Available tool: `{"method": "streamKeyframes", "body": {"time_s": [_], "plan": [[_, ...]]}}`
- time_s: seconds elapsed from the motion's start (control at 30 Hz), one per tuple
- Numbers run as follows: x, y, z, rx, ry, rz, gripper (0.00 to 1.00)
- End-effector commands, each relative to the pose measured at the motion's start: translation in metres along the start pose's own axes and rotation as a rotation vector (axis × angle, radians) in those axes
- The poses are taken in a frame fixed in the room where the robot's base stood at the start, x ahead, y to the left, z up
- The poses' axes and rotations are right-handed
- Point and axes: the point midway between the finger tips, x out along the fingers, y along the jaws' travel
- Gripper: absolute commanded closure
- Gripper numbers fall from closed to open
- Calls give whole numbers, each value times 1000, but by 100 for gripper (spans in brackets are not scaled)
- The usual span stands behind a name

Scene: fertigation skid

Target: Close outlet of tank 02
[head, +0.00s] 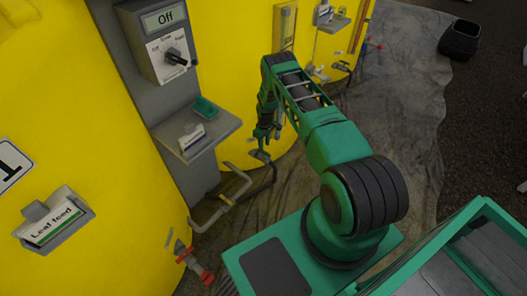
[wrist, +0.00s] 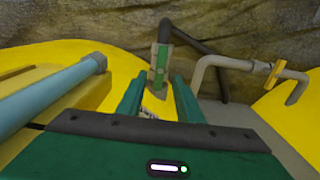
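My gripper (head: 263,143) is low in front of the middle yellow tank (head: 232,60), whose number I cannot see. In the wrist view my gripper (wrist: 157,84) has its two green fingers apart. A grey-and-green upright piece (wrist: 160,62), possibly a valve handle, shows beyond the gap between the fingertips, with a dark hose behind it. I cannot tell whether the fingers touch it. A yellow handle (wrist: 273,74) sits on a grey pipe to the right in the wrist view. My arm hides part of the tank's lower front in the head view.
The left tank (head: 75,120) bears a "1" sign and a "Leaf feed" holder (head: 55,220). A red valve (head: 190,258) is at its foot. A control box reading "Off" (head: 160,40) and a grey shelf (head: 198,138) stand between the tanks. Grey pipework (head: 232,188) runs below.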

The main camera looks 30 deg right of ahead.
Motion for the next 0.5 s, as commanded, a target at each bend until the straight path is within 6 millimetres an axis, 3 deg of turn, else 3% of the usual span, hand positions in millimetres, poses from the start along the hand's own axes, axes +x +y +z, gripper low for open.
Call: {"method": "streamKeyframes", "body": {"time_s": [0.2, 0.5], "plan": [[31, 0, 0, 1, 0, 0, 67], [48, 0, 0, 2, 0, 0, 67]]}}
